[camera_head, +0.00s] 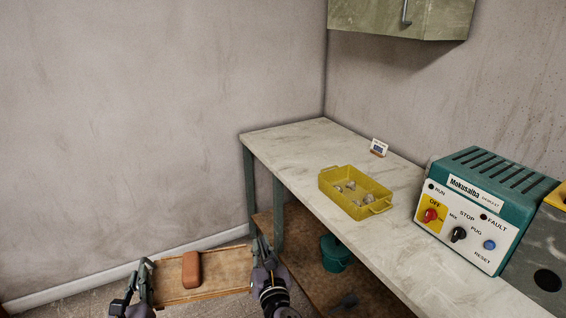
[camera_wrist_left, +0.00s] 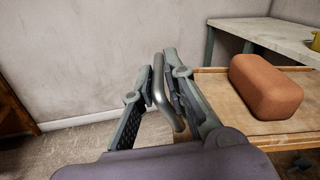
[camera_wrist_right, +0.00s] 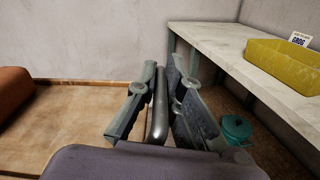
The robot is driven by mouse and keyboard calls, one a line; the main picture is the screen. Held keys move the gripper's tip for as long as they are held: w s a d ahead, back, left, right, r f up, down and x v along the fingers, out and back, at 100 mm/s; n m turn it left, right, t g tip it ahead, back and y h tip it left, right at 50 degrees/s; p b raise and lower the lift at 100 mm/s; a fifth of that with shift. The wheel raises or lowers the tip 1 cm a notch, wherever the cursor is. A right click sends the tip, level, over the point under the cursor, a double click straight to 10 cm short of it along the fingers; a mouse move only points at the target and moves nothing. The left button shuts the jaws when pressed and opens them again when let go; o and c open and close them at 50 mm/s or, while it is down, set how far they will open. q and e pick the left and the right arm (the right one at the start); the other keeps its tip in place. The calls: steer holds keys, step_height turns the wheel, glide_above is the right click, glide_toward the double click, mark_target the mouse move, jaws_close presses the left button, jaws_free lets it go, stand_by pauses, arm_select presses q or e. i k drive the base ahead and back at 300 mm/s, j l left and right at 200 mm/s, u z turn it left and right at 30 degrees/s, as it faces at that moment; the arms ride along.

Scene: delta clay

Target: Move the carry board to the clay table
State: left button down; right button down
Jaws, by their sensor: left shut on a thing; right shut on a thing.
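The wooden carry board (camera_head: 222,279) is held up between my two grippers at the bottom of the head view. A brown-orange clay block (camera_head: 191,270) lies on it, left of its middle. My left gripper (camera_head: 144,273) is shut on the board's left metal handle (camera_wrist_left: 161,98). My right gripper (camera_head: 263,254) is shut on the right metal handle (camera_wrist_right: 157,105). The board looks roughly level. A pale-topped table (camera_head: 290,143) stands to the right of the board; whether it is the clay table I cannot tell.
On the tabletop are a yellow tray (camera_head: 330,187) with several grey lumps, a small card (camera_head: 379,147) and a teal machine (camera_head: 474,205). A teal bucket (camera_head: 336,256) stands on the lower shelf (camera_head: 308,275). A cabinet (camera_head: 400,20) hangs above. The tabletop's far left end is clear.

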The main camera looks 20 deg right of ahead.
mark_target(295, 153)
steer(key=i+u, duration=0.25)
steer(key=i, duration=0.8)
steer(key=i+z, duration=0.1)
steer(key=i, duration=0.45)
steer(key=i+j+z, duration=0.15)
steer(key=i, duration=0.4)
steer(key=i+z, duration=0.3)
steer(key=z, duration=0.15)
steer(key=i+j+z, duration=0.1)
steer(key=i+z, duration=0.2)
steer(key=z, duration=0.15)
steer(key=i+j+z, duration=0.2)
steer(key=z, duration=0.25)
steer(key=i+j+z, duration=0.3)
steer(key=z, duration=0.2)
steer(key=i+j+z, duration=0.15)
steer(key=j+z, duration=0.3)
steer(key=l, duration=0.1)
